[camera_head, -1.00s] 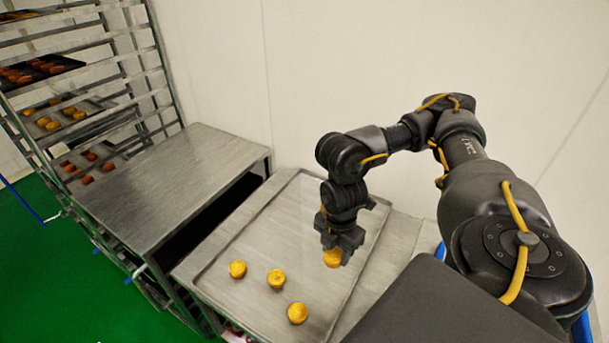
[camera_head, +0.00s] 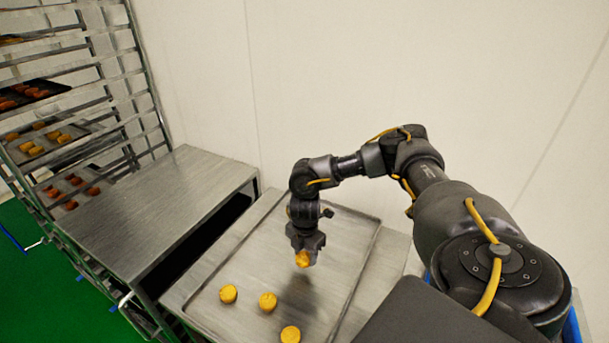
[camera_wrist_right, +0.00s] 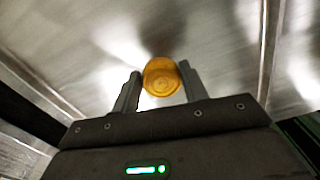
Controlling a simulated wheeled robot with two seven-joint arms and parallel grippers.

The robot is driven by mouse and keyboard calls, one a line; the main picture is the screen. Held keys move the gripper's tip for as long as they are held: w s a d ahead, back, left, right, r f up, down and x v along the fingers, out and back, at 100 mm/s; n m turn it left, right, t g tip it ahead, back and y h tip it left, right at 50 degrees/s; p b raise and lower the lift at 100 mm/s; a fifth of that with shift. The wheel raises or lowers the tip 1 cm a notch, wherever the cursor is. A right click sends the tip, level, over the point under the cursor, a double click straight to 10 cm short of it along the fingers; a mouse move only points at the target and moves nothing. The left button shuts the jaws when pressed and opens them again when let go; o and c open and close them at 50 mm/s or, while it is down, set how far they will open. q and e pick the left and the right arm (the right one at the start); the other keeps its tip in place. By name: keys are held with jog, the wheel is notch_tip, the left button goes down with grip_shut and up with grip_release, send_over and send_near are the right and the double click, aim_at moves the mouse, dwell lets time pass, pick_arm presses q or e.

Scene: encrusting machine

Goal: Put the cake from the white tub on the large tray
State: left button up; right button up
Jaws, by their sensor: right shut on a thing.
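My right gripper (camera_head: 303,257) is shut on a round golden cake (camera_head: 302,259). It holds the cake above the large metal tray (camera_head: 335,222), over its middle to right part. In the right wrist view the cake (camera_wrist_right: 161,77) sits between the two fingertips, with bare tray metal behind it. Three similar cakes lie apart on the tray's near part: one at the left (camera_head: 228,294), one in the middle (camera_head: 267,301) and one at the near edge (camera_head: 290,334). The white tub and my left gripper are not in view.
A bare steel table (camera_head: 160,205) stands left of the tray. A rack (camera_head: 85,100) at the far left holds trays of orange and yellow cakes. A white wall (camera_head: 330,80) is behind. The tray's far part is free.

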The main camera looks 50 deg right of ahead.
aim_at(305, 253)
jog(key=shift+w+d+f, duration=0.15)
jog(key=shift+w+f, duration=0.15)
jog(key=shift+f, duration=0.1)
notch_tip(305, 253, down, 3)
jog(key=shift+r+p, duration=0.1)
jog(key=shift+p, duration=0.6)
jog(key=shift+f, duration=0.2)
jog(key=o, duration=1)
